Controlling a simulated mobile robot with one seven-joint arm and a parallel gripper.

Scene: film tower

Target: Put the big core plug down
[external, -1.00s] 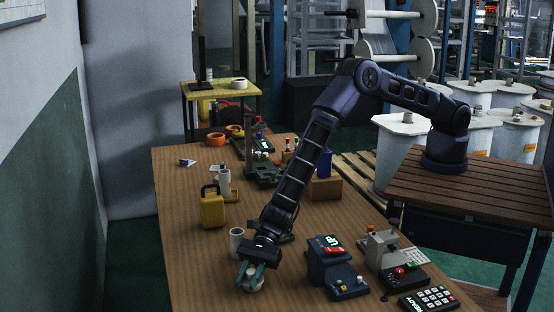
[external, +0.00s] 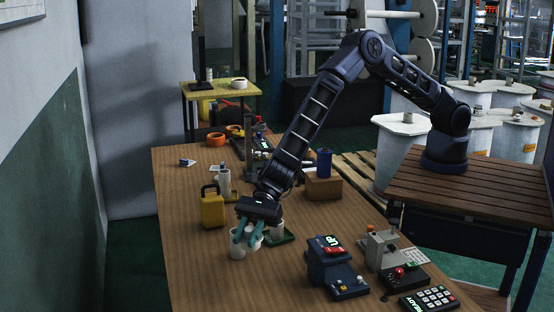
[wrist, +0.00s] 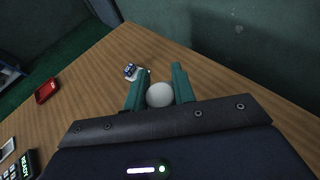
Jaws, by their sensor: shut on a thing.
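My gripper (external: 252,239) has two teal fingers shut on a pale, rounded plug, which I take as the big core plug (external: 256,242). In the wrist view the plug (wrist: 160,95) shows as a white round end between the fingers. In the external view it is between a white cylinder (external: 237,245) on the left and another white cylinder (external: 277,229) on the right. The fingers hide part of the plug. I cannot tell whether its underside touches anything.
A green tray (external: 287,238) lies by the right cylinder. A yellow case (external: 212,209) stands behind left, and a brown block (external: 324,187) with a blue cylinder behind right. A dark blue device (external: 330,265) stands front right. The wooden table (external: 205,270) is clear at front left.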

